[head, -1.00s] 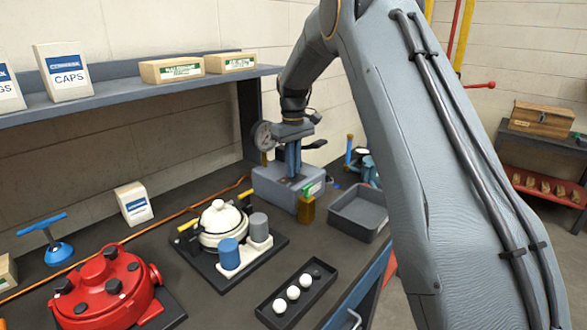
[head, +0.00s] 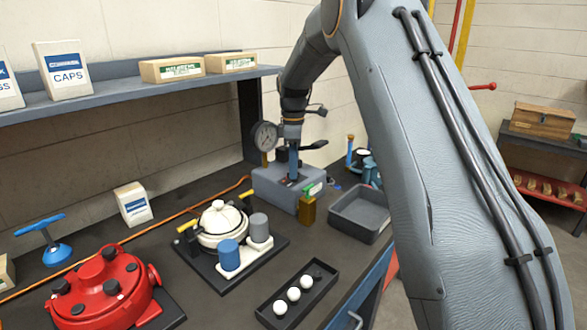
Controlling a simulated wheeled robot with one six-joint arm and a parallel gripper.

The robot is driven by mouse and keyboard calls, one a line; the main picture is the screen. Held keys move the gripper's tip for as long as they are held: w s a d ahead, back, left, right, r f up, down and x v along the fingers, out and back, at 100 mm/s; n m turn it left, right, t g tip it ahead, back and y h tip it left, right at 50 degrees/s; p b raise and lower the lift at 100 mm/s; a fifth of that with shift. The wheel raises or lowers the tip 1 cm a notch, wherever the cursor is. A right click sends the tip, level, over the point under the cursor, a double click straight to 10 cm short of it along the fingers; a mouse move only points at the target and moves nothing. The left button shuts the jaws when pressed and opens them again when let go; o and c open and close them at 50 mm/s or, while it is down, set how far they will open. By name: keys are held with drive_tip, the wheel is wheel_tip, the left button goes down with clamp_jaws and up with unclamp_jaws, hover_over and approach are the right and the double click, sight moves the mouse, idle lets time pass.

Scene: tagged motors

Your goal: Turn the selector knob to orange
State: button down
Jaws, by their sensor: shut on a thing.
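A grey box (head: 269,186) stands on the bench beside the wall. My gripper (head: 294,176) points straight down at its top, with blue fingers shut on the selector knob there. The knob is mostly hidden between the fingers. The dark panel around it is too small to read, so I cannot tell which colour the knob points to. A round dial gauge (head: 264,136) shows just left of my gripper.
A brass block with a green top (head: 307,209) stands close in front of the box. An empty grey tray (head: 344,221) is to the right. A white lidded pot (head: 220,222), a red housing (head: 100,295) and a black tray of white balls (head: 270,320) stand nearer.

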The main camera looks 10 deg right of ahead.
drive_tip(key=shift+w+r+n, duration=0.1)
drive_tip(key=shift+r+n, duration=0.05)
drive_tip(key=shift+n, duration=0.35)
drive_tip(key=c, duration=1.9)
unclamp_jaws()
drive_tip(key=shift+o, duration=0.2)
wheel_tip(320, 180, up, 8)
drive_tip(key=shift+f+b, duration=0.15)
drive_tip(key=shift+b, duration=1.05)
